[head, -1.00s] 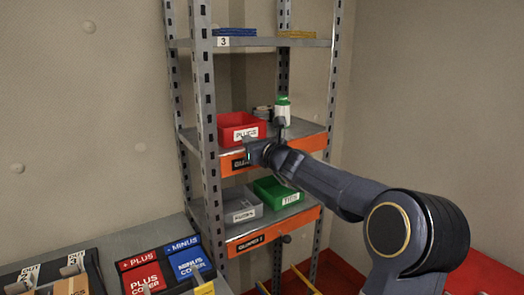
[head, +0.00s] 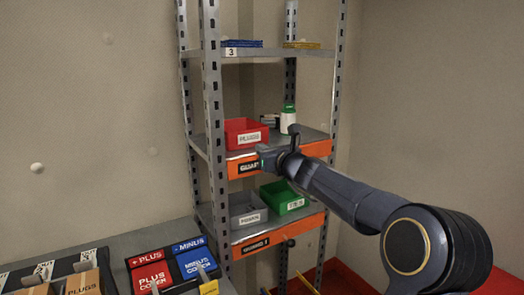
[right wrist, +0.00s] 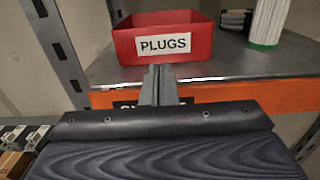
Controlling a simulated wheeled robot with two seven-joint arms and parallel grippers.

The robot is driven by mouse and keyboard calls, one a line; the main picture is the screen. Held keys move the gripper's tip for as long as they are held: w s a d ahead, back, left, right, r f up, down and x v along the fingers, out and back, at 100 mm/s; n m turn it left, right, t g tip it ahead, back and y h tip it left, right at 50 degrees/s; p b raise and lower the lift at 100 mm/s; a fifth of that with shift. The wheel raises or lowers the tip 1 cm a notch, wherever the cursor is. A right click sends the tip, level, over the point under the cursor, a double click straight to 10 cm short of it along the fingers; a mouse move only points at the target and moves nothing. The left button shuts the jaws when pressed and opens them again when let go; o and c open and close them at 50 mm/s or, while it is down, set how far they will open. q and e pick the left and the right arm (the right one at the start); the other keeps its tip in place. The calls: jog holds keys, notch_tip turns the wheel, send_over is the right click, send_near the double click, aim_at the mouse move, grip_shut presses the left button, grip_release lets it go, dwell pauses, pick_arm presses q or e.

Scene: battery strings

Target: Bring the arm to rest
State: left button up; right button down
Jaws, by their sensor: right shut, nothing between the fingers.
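My right arm reaches in from the right in the head view. My right gripper (head: 264,161) is in front of the orange-edged middle shelf (head: 316,148) of the rack. In the right wrist view its two fingers (right wrist: 158,84) are together with nothing between them, pointing toward the red PLUGS bin (right wrist: 198,57). The fingers appear in front of the shelf's edge, below the bin's label. My left gripper is not in view.
A white bottle with a green cap (head: 288,118) stands beside the red bin. Grey (head: 246,214) and green (head: 284,197) bins sit on the lower shelf. Red (head: 150,272) and blue (head: 193,260) labelled trays lie on the bench at lower left.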

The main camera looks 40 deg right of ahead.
jog(key=s+b, duration=0.1)
jog(key=s, duration=0.6)
jog(key=shift+s+a+f, duration=0.25)
jog(key=shift+s+a, duration=0.1)
